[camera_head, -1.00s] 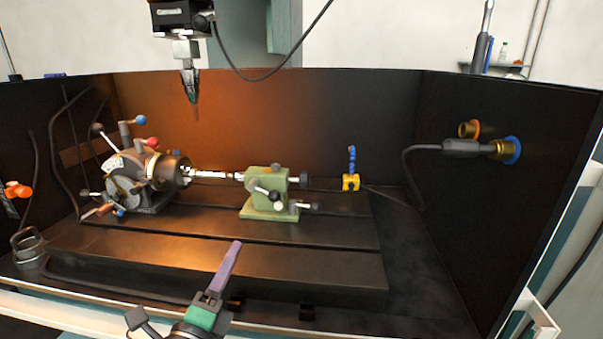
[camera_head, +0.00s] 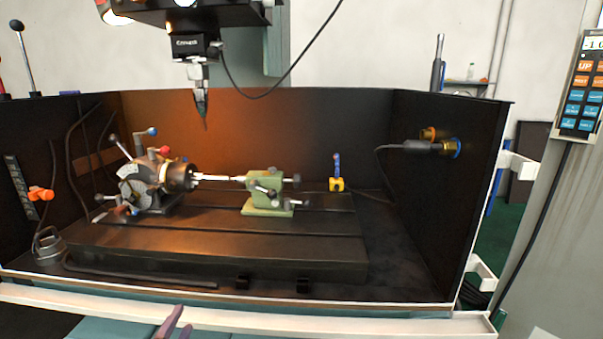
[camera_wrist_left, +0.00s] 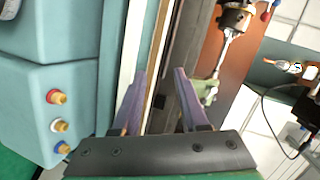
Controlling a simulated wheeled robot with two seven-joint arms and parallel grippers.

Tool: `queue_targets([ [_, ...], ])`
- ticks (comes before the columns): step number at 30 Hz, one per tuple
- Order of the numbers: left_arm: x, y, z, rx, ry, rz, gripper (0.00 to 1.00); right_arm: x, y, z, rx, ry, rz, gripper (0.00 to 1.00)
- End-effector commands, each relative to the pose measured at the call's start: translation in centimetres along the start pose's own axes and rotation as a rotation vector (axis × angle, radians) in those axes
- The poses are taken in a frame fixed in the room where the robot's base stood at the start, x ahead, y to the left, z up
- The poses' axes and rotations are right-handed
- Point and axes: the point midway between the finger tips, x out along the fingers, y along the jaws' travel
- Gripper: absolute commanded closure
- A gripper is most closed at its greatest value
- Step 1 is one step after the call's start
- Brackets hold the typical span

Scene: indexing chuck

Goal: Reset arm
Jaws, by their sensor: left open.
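The indexing chuck (camera_head: 150,185) stands on the dark machine table (camera_head: 215,265) at the left, with red- and blue-knobbed levers. A pale metal rod (camera_head: 222,178) runs from its jaws to the green tailstock (camera_head: 264,190). My left gripper (camera_head: 178,318) shows only as purple fingertips at the bottom edge of the head view, in front of the machine's white front rail. In the left wrist view my left gripper (camera_wrist_left: 158,78) has its two purple fingers spread with nothing between them. The chuck (camera_wrist_left: 235,18) and tailstock (camera_wrist_left: 205,88) lie beyond the fingers there. My right gripper is not seen.
Dark walls enclose the table on the left, back and right. A spindle head (camera_head: 197,50) hangs above with its tool clear of the chuck. A yellow block with a blue hose (camera_head: 337,184) stands right of the tailstock. A control panel (camera_head: 580,85) is at the far right.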

Motion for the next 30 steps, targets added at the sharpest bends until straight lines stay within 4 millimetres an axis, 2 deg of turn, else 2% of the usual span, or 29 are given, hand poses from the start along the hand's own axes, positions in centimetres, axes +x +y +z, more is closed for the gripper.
queue_targets([
  [3, -0.3, 3.8, 2.7, -0.207, -0.104, 0.152, 0.57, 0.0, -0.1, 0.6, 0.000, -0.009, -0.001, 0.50],
  [8, -2.1, 9.8, 5.6, -0.498, -0.280, 0.378, 0.57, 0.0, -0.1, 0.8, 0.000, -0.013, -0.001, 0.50],
  [12, -5.3, 15.2, 7.2, -0.737, -0.468, 0.582, 0.57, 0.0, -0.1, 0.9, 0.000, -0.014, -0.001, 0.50],
  [17, -10.2, 20.5, 7.7, -0.961, -0.706, 0.807, 0.57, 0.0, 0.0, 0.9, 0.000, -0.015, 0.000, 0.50],
  [18, -9.0, 22.2, 8.0, -0.948, -0.705, 0.804, 0.57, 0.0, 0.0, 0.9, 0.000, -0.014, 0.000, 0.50],
  [20, -8.0, 24.4, 8.6, -0.940, -0.712, 0.810, 0.57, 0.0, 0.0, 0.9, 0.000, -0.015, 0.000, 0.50],
  [24, -6.2, 30.1, 10.0, -0.927, -0.729, 0.827, 0.57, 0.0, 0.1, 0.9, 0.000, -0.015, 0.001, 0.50],
  [26, -5.8, 33.0, 10.8, -0.920, -0.739, 0.837, 0.57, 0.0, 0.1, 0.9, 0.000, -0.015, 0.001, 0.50],
  [29, -5.6, 38.3, 12.7, -0.908, -0.756, 0.854, 0.57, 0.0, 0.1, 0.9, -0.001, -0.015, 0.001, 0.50],
  [30, -5.8, 40.6, 13.6, -0.902, -0.765, 0.861, 0.57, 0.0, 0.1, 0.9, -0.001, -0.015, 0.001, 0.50],
])
